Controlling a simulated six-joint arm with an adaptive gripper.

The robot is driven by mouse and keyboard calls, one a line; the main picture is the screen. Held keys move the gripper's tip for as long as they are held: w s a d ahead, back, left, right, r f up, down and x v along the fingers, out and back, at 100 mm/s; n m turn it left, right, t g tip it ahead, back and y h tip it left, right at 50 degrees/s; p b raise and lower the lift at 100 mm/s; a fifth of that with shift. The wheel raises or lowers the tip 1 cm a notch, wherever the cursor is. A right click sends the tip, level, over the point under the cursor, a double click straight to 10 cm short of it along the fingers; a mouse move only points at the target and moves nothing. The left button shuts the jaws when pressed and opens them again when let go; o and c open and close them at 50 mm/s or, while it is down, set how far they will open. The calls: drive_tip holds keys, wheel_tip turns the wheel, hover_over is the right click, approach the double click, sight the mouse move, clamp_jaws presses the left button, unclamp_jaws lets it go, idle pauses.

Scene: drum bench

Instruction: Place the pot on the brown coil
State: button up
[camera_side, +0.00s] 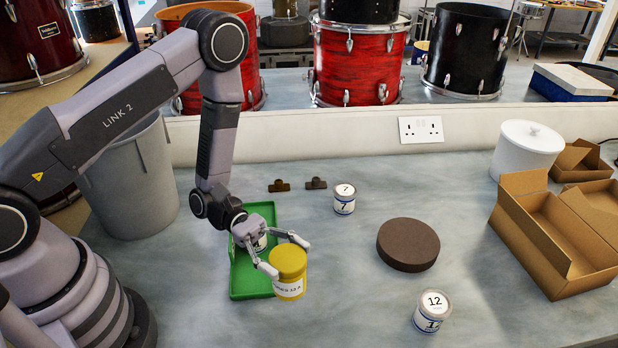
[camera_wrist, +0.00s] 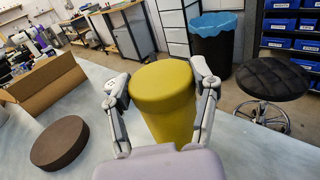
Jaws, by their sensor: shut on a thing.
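A yellow pot (camera_side: 289,271) with a lid and a white label is between the fingers of my gripper (camera_side: 290,257). My gripper is shut on it, at the front right edge of the green tray. The pot also shows upright in the wrist view (camera_wrist: 163,95), between both fingers of my gripper (camera_wrist: 163,92). The brown coil (camera_side: 407,245), a flat dark round disc, lies on the bench to the right of the pot, apart from it. It also shows at the left of the wrist view (camera_wrist: 60,143). I cannot tell whether the pot touches the bench.
Tins numbered 7 (camera_side: 344,199) and 12 (camera_side: 432,312) stand either side of the coil. Two dark clips (camera_side: 279,186) lie behind. A cardboard box (camera_side: 552,240) and white canister (camera_side: 526,150) stand right.

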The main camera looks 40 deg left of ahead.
drive_tip(key=w+d+r+n+t, duration=0.1)
drive_tip(key=w+r+t, duration=0.15)
drive_tip(key=w, duration=0.55)
drive_tip(key=w+r+n+t, duration=0.2)
drive_tip(key=w+r, duration=0.1)
drive_tip(key=w, duration=0.4)
hover_over(394, 239)
drive_tip(key=shift+g, duration=0.25)
drive_tip(key=shift+f, duration=6.1)
drive_tip(key=shift+f, duration=0.1)
drive_tip(key=o, duration=1.2)
